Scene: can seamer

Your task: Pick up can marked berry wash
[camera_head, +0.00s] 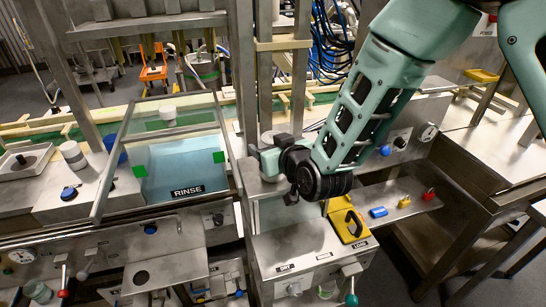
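No can with a readable "berry wash" marking shows in the camera_head view. A white-topped, can-like cylinder (72,154) stands on the steel block at the left. A smaller white cylinder (168,112) stands at the back edge of the rinse basin. My gripper (264,162) hangs above the steel station in the middle, right of the basin. A grey rounded shape (269,143) shows close behind its fingers, and I cannot tell whether they touch it. The fingers are small and partly hidden by my wrist, so their opening is unclear.
The blue basin labelled RINSE (187,170) has a raised clear cover frame. A yellow fixture (347,221) sits by the LOAD label. Blue (378,212), yellow (404,202) and red (429,195) small items lie on the right shelf. Steel posts (245,70) rise behind my gripper.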

